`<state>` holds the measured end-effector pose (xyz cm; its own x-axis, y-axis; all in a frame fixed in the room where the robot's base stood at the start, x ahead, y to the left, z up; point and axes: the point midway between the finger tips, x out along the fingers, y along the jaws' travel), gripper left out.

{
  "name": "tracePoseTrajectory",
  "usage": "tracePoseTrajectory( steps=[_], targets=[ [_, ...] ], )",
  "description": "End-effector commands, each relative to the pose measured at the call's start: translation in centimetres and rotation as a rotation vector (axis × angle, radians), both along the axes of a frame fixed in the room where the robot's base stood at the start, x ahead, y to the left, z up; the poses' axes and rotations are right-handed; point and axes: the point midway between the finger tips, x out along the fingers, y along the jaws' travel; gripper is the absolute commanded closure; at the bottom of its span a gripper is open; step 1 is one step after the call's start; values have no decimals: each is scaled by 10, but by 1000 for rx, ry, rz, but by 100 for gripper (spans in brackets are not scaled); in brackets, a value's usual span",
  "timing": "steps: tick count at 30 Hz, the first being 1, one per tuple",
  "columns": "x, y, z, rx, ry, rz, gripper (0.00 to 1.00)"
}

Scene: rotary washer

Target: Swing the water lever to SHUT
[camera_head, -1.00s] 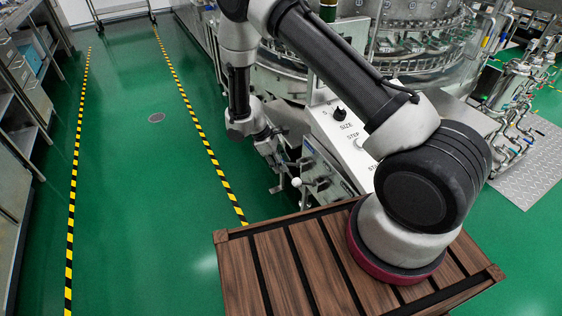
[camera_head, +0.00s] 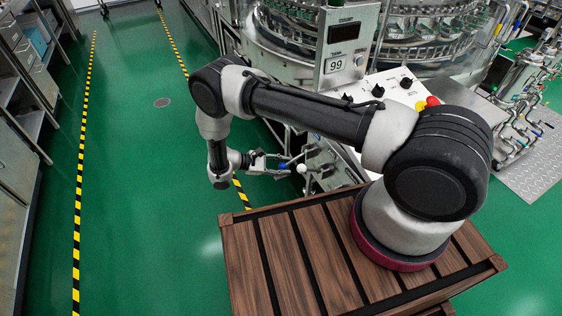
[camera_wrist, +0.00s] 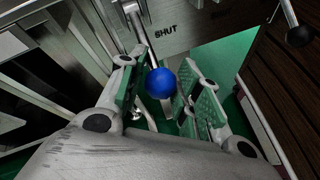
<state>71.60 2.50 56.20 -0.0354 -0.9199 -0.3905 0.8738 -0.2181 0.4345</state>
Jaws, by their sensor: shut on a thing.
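The water lever ends in a blue ball knob (camera_wrist: 160,83) on a thin metal rod. In the wrist view the knob sits between my gripper's green-padded fingers (camera_wrist: 160,98), with the rod running up toward a metal wall. Dark lettering that looks like SHUT (camera_wrist: 166,31) is on that wall, above and just right of the knob. In the head view my gripper (camera_head: 274,163) reaches in from the left, at the low front of the machine. The blue knob (camera_head: 283,165) shows small at the fingertips. The exact contact of the pads is hard to see.
Another lever with a white ball (camera_head: 302,169) stands just right of my gripper; a dark-looking ball (camera_wrist: 298,36) shows at upper right in the wrist view. The control panel (camera_head: 386,88) is above. A brown slatted deck (camera_head: 285,262) lies below right. Green floor is free at left.

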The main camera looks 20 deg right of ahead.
Motion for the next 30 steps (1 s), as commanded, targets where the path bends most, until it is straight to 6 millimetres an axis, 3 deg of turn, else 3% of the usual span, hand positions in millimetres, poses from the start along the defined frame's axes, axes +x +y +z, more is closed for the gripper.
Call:
tracePoseTrajectory(
  steps=[3,12,30],
  targets=[
    [-4,-8,-14,1,10,-8,100],
    [-2,-17,-32,3,11,-8,100],
    [-3,-23,-39,5,13,-12,100]
  ],
)
